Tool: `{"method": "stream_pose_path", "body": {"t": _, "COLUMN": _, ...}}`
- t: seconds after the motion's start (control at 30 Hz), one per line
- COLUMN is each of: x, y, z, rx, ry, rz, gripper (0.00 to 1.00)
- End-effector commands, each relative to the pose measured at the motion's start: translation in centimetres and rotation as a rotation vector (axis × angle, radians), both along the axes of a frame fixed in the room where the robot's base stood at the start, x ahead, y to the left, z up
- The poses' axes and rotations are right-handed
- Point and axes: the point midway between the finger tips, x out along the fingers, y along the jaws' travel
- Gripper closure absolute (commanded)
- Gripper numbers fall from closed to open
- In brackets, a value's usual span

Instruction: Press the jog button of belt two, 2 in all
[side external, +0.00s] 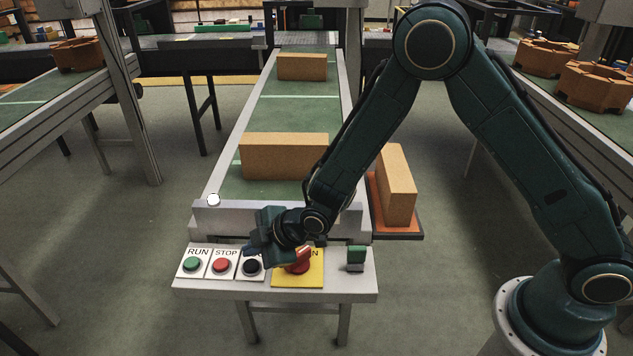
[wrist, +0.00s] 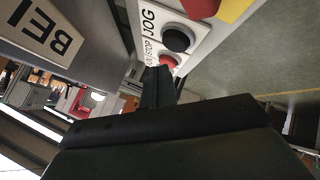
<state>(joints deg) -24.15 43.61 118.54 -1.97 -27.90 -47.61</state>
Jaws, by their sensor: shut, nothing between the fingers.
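The control panel (side external: 330,287) stands at the near end of the middle belt (side external: 290,112). The black jog button (side external: 251,267) sits between the red STOP button (side external: 222,265) and the yellow plate (side external: 283,282). In the wrist view the black jog button (wrist: 178,38) shows beside its JOG label. My gripper (side external: 256,250) is shut and empty, low over the panel at the jog button, partly hiding its label. In the wrist view my gripper's fingertips (wrist: 158,74) appear near the STOP button (wrist: 168,62). I cannot tell whether they touch anything.
The green RUN button (side external: 192,264) is at the panel's left. The red emergency button (side external: 297,267) on the yellow plate is partly hidden by my gripper. Tan bricks (side external: 283,156) lie on the belt; another (side external: 397,185) stands on an orange-edged platform.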

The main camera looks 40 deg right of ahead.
Motion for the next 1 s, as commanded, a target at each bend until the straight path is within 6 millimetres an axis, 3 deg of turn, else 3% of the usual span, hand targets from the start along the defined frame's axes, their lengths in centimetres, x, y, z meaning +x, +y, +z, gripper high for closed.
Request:
{"method": "stream_pose_path", "body": {"t": 0.27, "x": 0.00, "y": 0.01, "z": -1.17, "rx": 0.001, "ry": 0.000, "rz": 0.001, "gripper": 1.00}}
{"method": "stream_pose_path", "body": {"t": 1.0, "x": 0.01, "y": 0.00, "z": -1.21, "rx": 0.001, "ry": -0.001, "rz": 0.000, "gripper": 1.00}}
